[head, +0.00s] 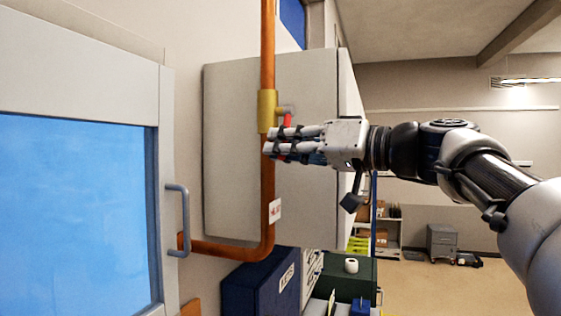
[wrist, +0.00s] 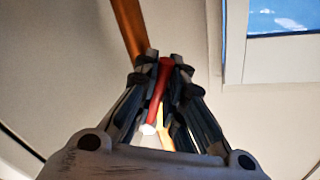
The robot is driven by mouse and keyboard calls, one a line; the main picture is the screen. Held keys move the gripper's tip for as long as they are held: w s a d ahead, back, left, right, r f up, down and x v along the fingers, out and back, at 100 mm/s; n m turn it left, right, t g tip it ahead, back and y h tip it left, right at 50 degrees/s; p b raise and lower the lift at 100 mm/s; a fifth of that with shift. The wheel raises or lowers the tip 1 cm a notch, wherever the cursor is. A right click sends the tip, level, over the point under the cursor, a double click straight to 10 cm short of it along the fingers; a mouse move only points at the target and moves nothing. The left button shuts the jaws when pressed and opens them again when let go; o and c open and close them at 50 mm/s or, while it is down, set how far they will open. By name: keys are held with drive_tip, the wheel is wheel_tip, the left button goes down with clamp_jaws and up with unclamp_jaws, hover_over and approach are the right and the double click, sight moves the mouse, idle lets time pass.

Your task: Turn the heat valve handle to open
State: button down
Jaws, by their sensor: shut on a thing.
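The heat valve is a brass body (head: 266,111) on a vertical copper pipe (head: 268,190), in front of a pale cabinet. Its red handle (head: 287,120) hangs down from a grey stem on the valve's right side. In the wrist view the red handle (wrist: 160,88) runs between my fingers, with a pale tip toward the palm. My gripper (head: 270,147) reaches in from the right and is shut on the handle's lower part. The fingers hide much of the handle in the head view. The copper pipe (wrist: 131,28) also shows behind the fingertips in the wrist view.
A pale cabinet (head: 232,150) stands close behind the pipe. A blue-paned door or window with a grey handle (head: 180,220) is at left. A blue box (head: 262,285) and a green case (head: 368,275) sit below. Open floor (head: 440,290) lies at right.

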drive_tip(key=shift+w+d+f+n+b, duration=0.1)
drive_tip(key=shift+w+n+b, duration=0.15)
drive_tip(key=shift+n+b, duration=0.2)
drive_tip(key=c, duration=1.7)
unclamp_jaws()
drive_tip(key=shift+o, duration=0.2)
drive_tip(key=v, duration=1.2)
